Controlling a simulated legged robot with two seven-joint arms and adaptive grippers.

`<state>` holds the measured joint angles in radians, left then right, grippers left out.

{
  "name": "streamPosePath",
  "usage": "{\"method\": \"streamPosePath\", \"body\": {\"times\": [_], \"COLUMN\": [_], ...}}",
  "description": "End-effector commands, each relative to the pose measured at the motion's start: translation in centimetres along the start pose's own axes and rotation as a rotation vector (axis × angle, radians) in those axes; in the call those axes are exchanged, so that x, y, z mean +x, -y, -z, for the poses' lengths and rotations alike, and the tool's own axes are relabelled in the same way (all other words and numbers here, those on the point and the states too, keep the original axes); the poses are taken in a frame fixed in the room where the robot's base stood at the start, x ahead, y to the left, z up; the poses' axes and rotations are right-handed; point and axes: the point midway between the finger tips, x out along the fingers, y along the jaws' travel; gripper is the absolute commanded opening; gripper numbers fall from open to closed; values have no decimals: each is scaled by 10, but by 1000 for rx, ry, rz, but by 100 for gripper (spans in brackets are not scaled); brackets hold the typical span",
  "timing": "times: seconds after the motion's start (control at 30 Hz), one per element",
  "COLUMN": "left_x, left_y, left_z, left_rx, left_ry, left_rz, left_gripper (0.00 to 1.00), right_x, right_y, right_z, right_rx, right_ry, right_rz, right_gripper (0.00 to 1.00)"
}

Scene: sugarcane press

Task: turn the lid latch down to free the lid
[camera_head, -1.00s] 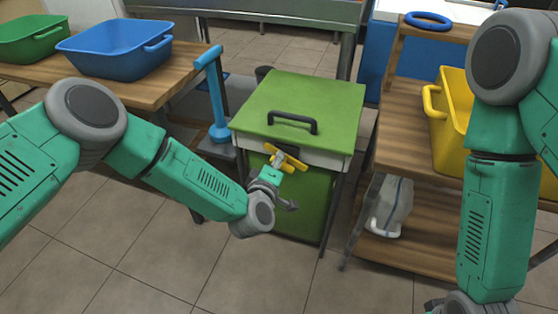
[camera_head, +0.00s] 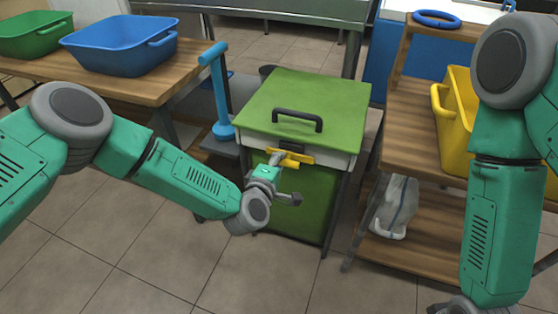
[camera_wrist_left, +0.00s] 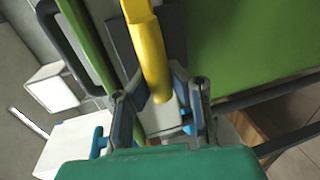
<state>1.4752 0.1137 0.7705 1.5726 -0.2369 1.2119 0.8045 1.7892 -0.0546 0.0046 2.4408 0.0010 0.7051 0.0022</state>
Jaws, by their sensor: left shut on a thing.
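The yellow lid latch (camera_head: 299,156) is on the front of the green press box, just under the edge of the green lid (camera_head: 330,98). In the head view it lies nearly level, with a slight tilt. My left gripper (camera_head: 277,163) is at the latch and shut on it. In the left wrist view the latch (camera_wrist_left: 147,45) runs as a yellow bar down between the fingers of my left gripper (camera_wrist_left: 160,100). The lid lies flat on the box and bears a black handle (camera_head: 299,120). My right gripper is out of view; only its arm shows at the right.
A blue lever (camera_head: 219,95) stands left of the box. A wooden table (camera_head: 130,90) at left holds blue (camera_head: 120,50) and green tubs. A wooden shelf (camera_head: 405,145) at right holds a yellow crate (camera_head: 455,110). Floor in front is clear.

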Motion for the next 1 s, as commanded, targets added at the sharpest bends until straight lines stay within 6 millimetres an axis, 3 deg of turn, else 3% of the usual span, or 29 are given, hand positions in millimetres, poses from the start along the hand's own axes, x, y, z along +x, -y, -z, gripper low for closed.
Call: {"method": "streamPosePath", "body": {"times": [0.03,0.17,0.2,0.23,0.27,0.67,0.77,1.0], "left_x": [-4,-5,-5,-5,-5,-9,-22,-74], "left_y": [8,8,8,8,7,2,2,3], "left_z": [-8,-9,-9,-10,-10,-6,-6,-6], "left_rx": [-3,-3,-3,-3,-3,-2,-2,-2], "left_ry": [18,20,20,21,21,15,14,17], "left_rz": [19,18,18,18,17,7,7,10], "left_gripper": [0,0,24,35,39,39,39,39], "right_x": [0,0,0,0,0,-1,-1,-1], "right_y": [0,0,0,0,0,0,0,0], "right_z": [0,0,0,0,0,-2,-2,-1], "right_rx": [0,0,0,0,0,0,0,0], "right_ry": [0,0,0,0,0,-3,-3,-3], "right_rz": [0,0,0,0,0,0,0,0], "right_gripper": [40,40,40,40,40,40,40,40]}}
